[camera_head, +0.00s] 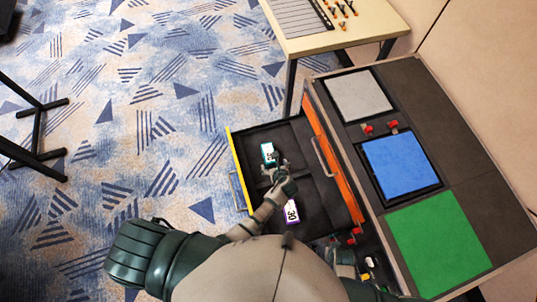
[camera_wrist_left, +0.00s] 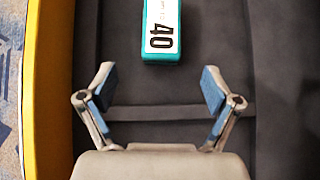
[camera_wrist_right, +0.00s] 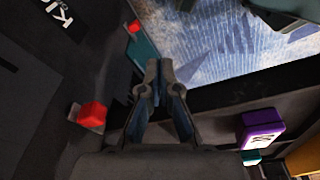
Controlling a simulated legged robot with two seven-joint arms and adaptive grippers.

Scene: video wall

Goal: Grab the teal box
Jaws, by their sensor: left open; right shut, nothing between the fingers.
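The teal box (camera_head: 267,150) lies in the open drawer, with a white label. In the left wrist view the teal box (camera_wrist_left: 162,57) is at the top centre and its label reads 40. My left gripper (camera_head: 277,167) is over the drawer, just on the near side of the box. In the left wrist view my left gripper (camera_wrist_left: 160,88) is open, with the box ahead of its fingertips and nothing between them. My right gripper (camera_wrist_right: 160,70) is shut and empty in the right wrist view.
A purple box (camera_head: 291,211) marked 30 lies nearer in the drawer (camera_head: 240,165), which has a yellow rim. It also shows in the right wrist view (camera_wrist_right: 262,118). An orange drawer front (camera_head: 335,165) and a panel with grey, blue and green squares stand at right.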

